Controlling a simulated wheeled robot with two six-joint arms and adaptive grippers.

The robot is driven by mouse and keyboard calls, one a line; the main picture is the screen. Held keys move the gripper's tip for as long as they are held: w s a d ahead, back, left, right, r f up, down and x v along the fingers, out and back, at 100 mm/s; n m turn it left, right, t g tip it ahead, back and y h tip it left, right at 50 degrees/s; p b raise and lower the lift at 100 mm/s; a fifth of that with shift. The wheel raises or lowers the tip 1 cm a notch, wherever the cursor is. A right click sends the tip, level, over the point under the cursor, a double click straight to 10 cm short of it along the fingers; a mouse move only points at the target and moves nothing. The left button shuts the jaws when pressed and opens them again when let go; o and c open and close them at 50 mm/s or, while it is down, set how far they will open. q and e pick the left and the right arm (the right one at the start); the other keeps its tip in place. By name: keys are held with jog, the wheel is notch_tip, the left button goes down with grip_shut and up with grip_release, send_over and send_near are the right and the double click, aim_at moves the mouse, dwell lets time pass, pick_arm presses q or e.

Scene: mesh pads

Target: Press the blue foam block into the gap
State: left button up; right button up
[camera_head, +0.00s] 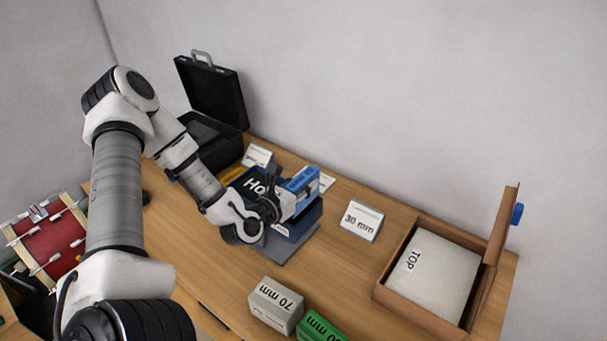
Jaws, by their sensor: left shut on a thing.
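My left gripper (275,200) is shut on a bright blue block-like item (304,181) with a pale patch on its side. It holds the item over a dark blue block (283,228) on a grey base (290,250). I cannot tell whether the two touch. Dark blue material with white letters, partly hidden by my arm, shows just behind the gripper. An open cardboard box (395,299) on the right holds a pale slab (440,277) marked "TOP". A narrow space shows along the slab's right side. My right gripper is out of view.
A "30 mm" card (361,221) stands mid-table. A grey "70 mm" block (275,304) and a green block (318,327) lie at the front. An open black case (212,95) stands at the back left. The table is clear between card and front blocks.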

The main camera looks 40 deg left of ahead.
aim_at(303, 204)
pick_arm(q)
jog(key=shift+f, duration=0.15)
jog(key=shift+f+b, duration=0.35)
jog(key=shift+b, duration=0.05)
jog(key=shift+f+b, duration=2.6)
jog(key=shift+f, duration=0.3)
jog(key=o, duration=1.1)
jog(key=shift+c, duration=0.2)
